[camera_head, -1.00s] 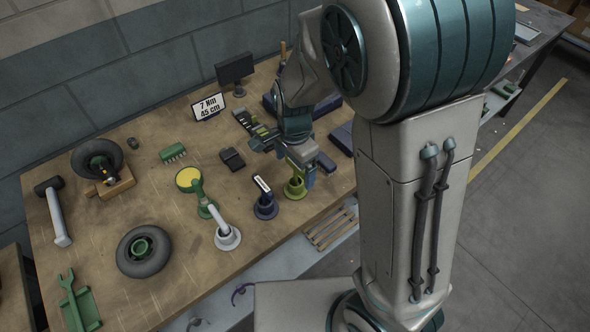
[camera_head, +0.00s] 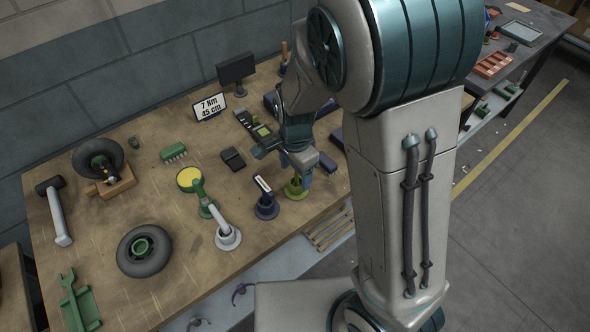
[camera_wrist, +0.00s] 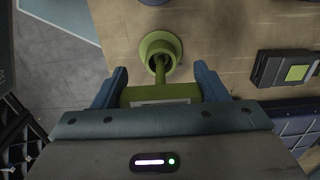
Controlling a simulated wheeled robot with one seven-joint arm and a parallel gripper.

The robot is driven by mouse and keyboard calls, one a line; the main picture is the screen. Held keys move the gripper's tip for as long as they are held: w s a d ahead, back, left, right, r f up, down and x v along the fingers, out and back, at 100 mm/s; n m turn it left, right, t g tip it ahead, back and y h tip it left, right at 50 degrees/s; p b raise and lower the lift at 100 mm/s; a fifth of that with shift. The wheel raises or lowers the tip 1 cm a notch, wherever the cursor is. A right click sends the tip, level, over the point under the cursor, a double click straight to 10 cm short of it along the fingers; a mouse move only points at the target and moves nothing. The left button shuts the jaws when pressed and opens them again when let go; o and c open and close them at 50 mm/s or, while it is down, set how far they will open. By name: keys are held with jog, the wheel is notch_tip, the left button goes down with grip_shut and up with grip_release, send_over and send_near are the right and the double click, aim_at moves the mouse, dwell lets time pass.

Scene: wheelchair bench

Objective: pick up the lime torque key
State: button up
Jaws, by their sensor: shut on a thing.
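The lime torque key (camera_wrist: 160,92) is between the two blue fingers of my gripper (camera_wrist: 160,90) in the wrist view. My gripper is shut on its wide lime part, and a thin shaft runs from there toward a round lime holder (camera_wrist: 150,45). I cannot tell whether the shaft's end is still inside the holder. In the head view my gripper (camera_head: 301,180) is over the lime holder (camera_head: 292,189) near the bench's front edge. My arm hides most of the key there.
A dark blue holder (camera_head: 267,210) and a white one (camera_head: 228,240) stand to the left with their keys. A sign (camera_head: 209,107) reads 7 Nm, 45 cm. A small monitor (camera_head: 236,68), a wheel (camera_head: 144,251) and a hammer (camera_head: 55,215) are also on the bench (camera_head: 100,230).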

jog(key=shift+w+r, duration=0.1)
jog(key=shift+r, duration=0.55)
notch_tip(320, 180, up, 2)
jog(key=shift+r, duration=0.25)
jog(key=w+d+r+b, duration=0.1)
jog(key=w+d+r, duration=0.2)
jog(key=d+r, duration=0.4)
jog(key=d, duration=0.4)
jog(key=shift+w, duration=0.35)
